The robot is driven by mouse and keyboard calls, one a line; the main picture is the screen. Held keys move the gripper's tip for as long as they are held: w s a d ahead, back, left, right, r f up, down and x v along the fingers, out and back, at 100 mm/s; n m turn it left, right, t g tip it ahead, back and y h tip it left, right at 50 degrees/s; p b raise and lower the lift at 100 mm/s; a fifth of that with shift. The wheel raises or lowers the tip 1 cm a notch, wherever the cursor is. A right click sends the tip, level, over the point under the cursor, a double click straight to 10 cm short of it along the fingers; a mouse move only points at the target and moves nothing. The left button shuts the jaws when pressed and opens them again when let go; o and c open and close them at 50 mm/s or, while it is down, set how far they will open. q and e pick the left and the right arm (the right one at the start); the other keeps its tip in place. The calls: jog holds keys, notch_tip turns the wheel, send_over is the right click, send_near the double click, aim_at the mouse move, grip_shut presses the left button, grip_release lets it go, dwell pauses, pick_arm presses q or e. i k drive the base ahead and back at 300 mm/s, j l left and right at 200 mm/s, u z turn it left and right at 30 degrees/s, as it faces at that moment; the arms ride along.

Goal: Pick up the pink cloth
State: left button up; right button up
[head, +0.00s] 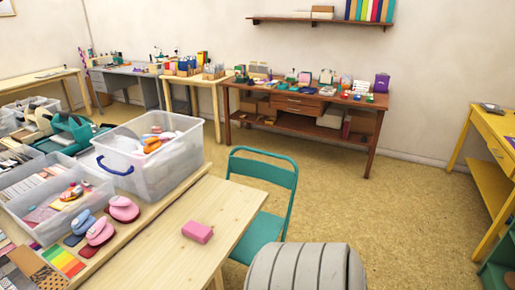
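A small pink item (197,231), which looks like the pink cloth folded into a thick block, lies on the light wooden table (165,250) near its right side. It lies apart from the other things, with bare wood around it. Neither of my grippers shows in the head view, and nothing is seen touching the pink item.
Pink and blue stamps (122,208) and a clear plastic bin (150,158) stand on the table's left. A teal folding chair (264,172) stands against its right edge. A grey ribbed form (305,268) fills the bottom.

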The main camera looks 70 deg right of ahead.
aim_at(200, 233)
jog(key=z, duration=1.8)
